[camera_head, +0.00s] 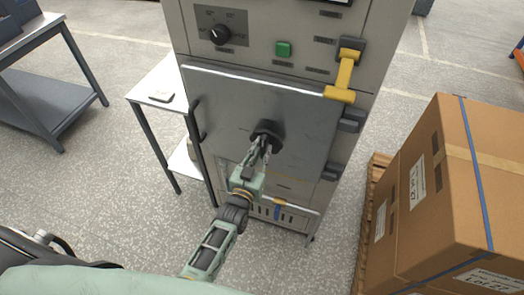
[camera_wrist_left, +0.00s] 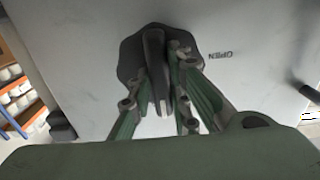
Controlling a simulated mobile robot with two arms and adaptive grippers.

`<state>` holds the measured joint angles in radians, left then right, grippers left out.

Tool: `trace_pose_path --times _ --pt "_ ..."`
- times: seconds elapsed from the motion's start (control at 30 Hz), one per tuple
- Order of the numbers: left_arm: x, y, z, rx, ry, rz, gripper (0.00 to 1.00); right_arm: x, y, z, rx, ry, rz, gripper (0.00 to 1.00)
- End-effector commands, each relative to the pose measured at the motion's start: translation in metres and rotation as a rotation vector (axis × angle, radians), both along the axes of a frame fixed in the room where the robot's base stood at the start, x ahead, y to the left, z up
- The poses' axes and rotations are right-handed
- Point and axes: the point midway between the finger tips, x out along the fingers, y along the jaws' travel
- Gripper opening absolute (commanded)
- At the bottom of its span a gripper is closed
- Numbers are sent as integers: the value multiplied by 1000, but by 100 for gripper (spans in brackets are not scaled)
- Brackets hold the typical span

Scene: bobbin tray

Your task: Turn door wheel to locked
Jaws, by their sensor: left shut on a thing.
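The door wheel (camera_head: 268,129) is a dark knob in the middle of the grey cabinet door (camera_head: 224,112). In the left wrist view it is a dark rounded plate with a raised grip bar (camera_wrist_left: 154,60). My left gripper (camera_head: 264,140) reaches it from the front and is shut on the bar, with one finger on each side. In the left wrist view my left gripper (camera_wrist_left: 160,85) partly covers the wheel, and a label reading "OPEN" (camera_wrist_left: 217,54) is on the door to the right. My right gripper is not in view.
Cardboard boxes (camera_head: 466,185) on a wooden pallet (camera_head: 368,220) stand close at the right. A yellow handle (camera_head: 345,75) juts from the cabinet's upper right. A small white table (camera_head: 150,92) stands to the left, and a dark workbench (camera_head: 40,85) farther left. Speckled floor lies between.

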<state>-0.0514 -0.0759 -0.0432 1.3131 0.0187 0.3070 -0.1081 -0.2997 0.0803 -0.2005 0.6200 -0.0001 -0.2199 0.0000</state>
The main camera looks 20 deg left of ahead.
Motion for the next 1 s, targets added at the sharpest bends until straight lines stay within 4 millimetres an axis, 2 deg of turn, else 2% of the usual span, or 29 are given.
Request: trace_pose_path --times 0.13,0.17,0.37,0.73,0.87,1.0 --pt "0 0 -2 9 4 -1 0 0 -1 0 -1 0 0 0" --pt "0 0 -2 9 4 -2 18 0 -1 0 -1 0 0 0" --pt "0 0 -1 6 2 -1 36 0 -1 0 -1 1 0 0" --pt "-4 0 -1 3 2 -1 36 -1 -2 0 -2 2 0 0" --pt "-20 1 -2 3 4 -1 36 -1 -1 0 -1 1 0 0" --pt "-49 2 -2 4 5 -1 36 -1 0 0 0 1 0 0"
